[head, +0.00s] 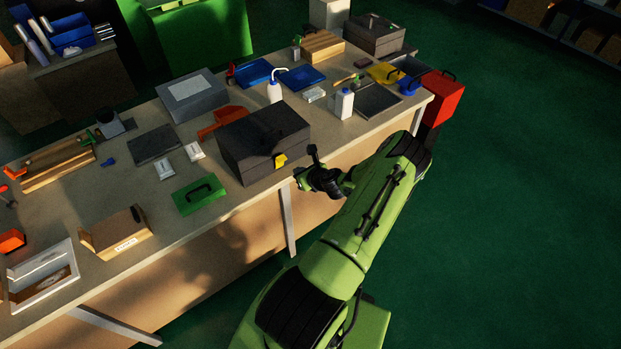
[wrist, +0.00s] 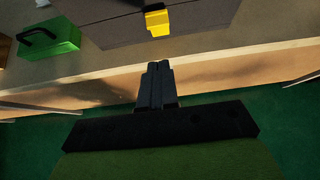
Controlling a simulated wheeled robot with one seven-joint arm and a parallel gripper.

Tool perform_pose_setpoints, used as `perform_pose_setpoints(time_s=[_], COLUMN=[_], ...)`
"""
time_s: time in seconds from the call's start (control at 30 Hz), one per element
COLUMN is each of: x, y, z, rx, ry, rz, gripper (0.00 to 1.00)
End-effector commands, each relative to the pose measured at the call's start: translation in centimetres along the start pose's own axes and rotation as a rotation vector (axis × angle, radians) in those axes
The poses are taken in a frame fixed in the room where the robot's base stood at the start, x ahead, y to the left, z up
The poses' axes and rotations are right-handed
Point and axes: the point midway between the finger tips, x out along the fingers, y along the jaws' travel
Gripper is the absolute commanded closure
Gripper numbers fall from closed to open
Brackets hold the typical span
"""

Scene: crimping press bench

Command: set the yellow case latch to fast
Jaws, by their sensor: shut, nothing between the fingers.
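The yellow case latch (head: 280,161) sits on the front face of a dark grey case (head: 262,135) near the front edge of the bench. In the wrist view the yellow latch (wrist: 157,22) shows at the top, just beyond my fingertips and apart from them. My gripper (wrist: 157,68) is shut and empty, pointing toward the case. In the head view my gripper (head: 302,174) is just right of the case, off the bench's front edge. Any setting marks on the latch are too small to read.
A green block with a black handle (head: 199,195) lies left of the case; it also shows in the wrist view (wrist: 50,37). A grey box (head: 191,95) and an orange-red part (head: 220,122) stand behind. The bench's front edge (wrist: 230,52) lies below the case. The floor in front is clear.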

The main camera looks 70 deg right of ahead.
Motion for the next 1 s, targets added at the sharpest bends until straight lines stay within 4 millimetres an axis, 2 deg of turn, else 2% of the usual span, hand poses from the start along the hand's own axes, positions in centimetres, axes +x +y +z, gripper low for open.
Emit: perform_pose_setpoints(time_s=[0.2,0.33,1.0], x=[-4.5,-6.0,-6.3], y=[-0.1,0.0,0.0], z=[-0.2,-0.2,-0.2], rx=[0.001,0.000,0.000], ry=[0.000,-0.001,-0.001], rz=[-0.003,-0.002,0.000], gripper=[1.00,1.00,1.00])
